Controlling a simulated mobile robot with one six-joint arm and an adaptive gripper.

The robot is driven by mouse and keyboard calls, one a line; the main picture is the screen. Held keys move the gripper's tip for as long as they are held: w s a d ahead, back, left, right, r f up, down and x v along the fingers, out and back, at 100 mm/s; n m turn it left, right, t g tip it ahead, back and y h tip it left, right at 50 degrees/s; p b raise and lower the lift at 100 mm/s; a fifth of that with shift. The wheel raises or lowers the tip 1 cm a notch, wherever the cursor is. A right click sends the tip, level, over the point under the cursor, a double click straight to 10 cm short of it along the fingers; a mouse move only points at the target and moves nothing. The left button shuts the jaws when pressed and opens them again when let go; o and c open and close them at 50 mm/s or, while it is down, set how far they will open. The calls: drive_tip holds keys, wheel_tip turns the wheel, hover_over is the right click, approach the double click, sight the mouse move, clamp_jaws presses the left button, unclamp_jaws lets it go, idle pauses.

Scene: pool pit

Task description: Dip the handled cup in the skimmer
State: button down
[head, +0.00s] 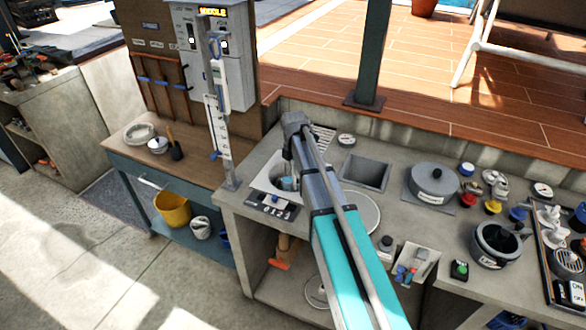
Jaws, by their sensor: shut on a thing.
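The handled cup (287,183) shows as a small blue-grey shape inside the white-framed square opening that appears to be the skimmer (262,184), on the left part of the grey counter. My arm reaches in from the lower right and bends down over this opening. My gripper (286,174) is mostly hidden behind the arm links and is shut on the cup. The cup's handle and the skimmer's water level are hidden. I cannot tell how deep the cup sits or whether it is upright.
A grey post with a scale (222,120) stands close left of the opening. A square sunken basin (367,171) and a lidded grey pot (433,182) are to the right. Small bottles, a dark-filled pot (497,242) and valves crowd the right counter. A wooden bench (190,158) adjoins left.

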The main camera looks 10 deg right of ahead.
drive_tip(key=shift+r+p, duration=2.9)
drive_tip(key=shift+r, duration=0.15)
